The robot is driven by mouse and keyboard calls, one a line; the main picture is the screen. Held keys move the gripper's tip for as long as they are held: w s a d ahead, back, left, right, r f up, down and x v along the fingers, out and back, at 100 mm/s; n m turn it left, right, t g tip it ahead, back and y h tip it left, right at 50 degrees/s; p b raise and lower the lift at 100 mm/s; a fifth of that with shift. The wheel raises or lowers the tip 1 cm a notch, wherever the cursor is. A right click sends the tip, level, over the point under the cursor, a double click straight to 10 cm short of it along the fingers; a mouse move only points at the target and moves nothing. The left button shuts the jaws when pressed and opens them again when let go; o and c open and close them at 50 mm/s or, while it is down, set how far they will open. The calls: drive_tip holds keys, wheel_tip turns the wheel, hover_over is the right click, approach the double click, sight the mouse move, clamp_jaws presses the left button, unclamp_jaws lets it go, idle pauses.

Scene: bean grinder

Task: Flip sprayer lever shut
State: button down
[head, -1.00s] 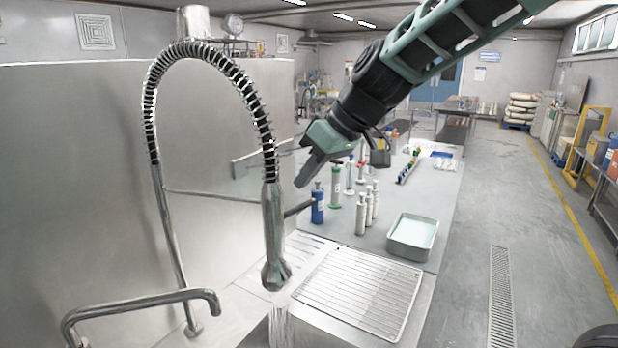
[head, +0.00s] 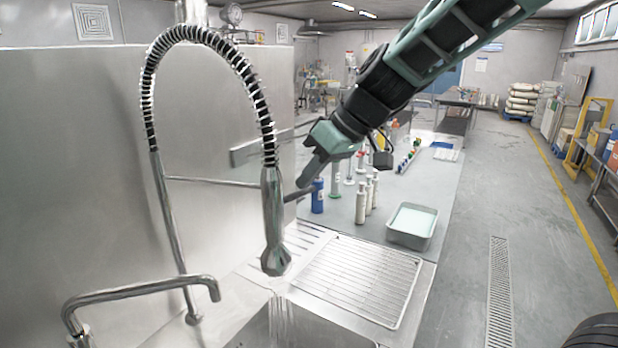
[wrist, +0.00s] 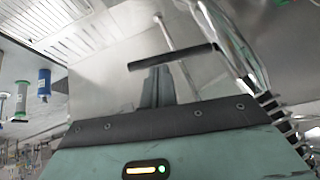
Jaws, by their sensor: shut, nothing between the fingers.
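The sprayer (head: 272,215) hangs upright from a black spring hose at centre left in the head view. Its dark lever (head: 295,196) sticks out to the right from the upper part of the spray head. Faint water-like streaks show under the nozzle. My gripper (head: 303,184) reaches in from the upper right, with its fingertips at the lever's outer part. In the wrist view the lever (wrist: 172,57) is a dark bar across the front of my shut, empty fingers (wrist: 157,82). I cannot tell whether they touch it. The sprayer body (wrist: 237,62) is to its right.
A bent metal spout (head: 140,293) is at the lower left. A wire rack (head: 358,278) lies right of the sink. A blue bottle (head: 318,197), white bottles (head: 361,207) and a tray (head: 412,226) stand behind. A steel wall (head: 70,170) closes the left side.

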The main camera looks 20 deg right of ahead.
sight(310, 192)
drive_tip(key=shift+f+b, duration=0.25)
drive_tip(key=shift+b, duration=0.15)
drive_tip(key=f+y+b, duration=0.1)
drive_tip(key=b, duration=0.1)
drive_tip(key=f+m+g+y+b, duration=0.1)
drive_tip(key=b, duration=0.2)
drive_tip(key=shift+w+d+f+g+b, duration=0.15)
drive_tip(key=shift+d+f+g+b, duration=0.05)
drive_tip(key=shift+g+b, duration=0.1)
drive_tip(key=y+b, duration=0.1)
drive_tip(key=g+y+b, duration=0.1)
drive_tip(key=b, duration=0.1)
drive_tip(key=shift+a+f+m, duration=0.1)
drive_tip(key=shift+f+m, duration=0.3)
drive_tip(key=shift+r+p, duration=0.3)
drive_tip(key=shift+r, duration=0.45)
